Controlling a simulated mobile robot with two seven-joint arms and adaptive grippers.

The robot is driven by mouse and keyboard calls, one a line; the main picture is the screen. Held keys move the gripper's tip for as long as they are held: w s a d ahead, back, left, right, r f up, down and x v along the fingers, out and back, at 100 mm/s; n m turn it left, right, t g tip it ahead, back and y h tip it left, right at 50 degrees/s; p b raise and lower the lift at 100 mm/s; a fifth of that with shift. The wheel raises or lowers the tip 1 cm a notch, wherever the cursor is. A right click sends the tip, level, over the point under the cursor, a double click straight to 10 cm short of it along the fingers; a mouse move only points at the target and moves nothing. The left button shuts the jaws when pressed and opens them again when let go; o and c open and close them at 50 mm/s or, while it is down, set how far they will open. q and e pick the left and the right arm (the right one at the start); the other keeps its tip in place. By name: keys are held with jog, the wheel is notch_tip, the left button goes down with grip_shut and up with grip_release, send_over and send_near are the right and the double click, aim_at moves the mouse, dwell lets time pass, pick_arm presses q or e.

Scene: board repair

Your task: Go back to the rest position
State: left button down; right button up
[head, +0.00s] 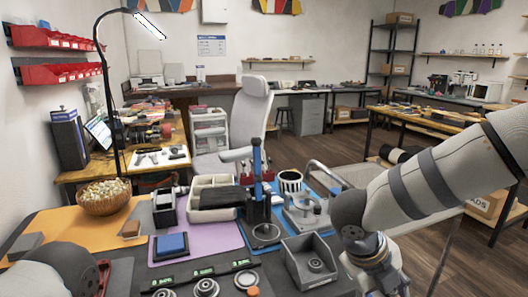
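My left arm shows only as a grey-white link and a dark joint in the lower left corner of the head view. My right arm comes in from the right edge, slopes down to the left over the bench's right side, and bends at a dark joint. It then drops out past the bottom edge. The fingers of both my grippers are outside the picture, so I cannot see whether they hold anything.
The bench carries a wicker bowl (104,196), a blue block (171,244) on a purple mat (205,240), a grey square tray (310,262), a black-and-white striped cup (290,181) and an upright blue-and-black stand (258,185). A lamp arches above. A white chair (247,115) stands behind.

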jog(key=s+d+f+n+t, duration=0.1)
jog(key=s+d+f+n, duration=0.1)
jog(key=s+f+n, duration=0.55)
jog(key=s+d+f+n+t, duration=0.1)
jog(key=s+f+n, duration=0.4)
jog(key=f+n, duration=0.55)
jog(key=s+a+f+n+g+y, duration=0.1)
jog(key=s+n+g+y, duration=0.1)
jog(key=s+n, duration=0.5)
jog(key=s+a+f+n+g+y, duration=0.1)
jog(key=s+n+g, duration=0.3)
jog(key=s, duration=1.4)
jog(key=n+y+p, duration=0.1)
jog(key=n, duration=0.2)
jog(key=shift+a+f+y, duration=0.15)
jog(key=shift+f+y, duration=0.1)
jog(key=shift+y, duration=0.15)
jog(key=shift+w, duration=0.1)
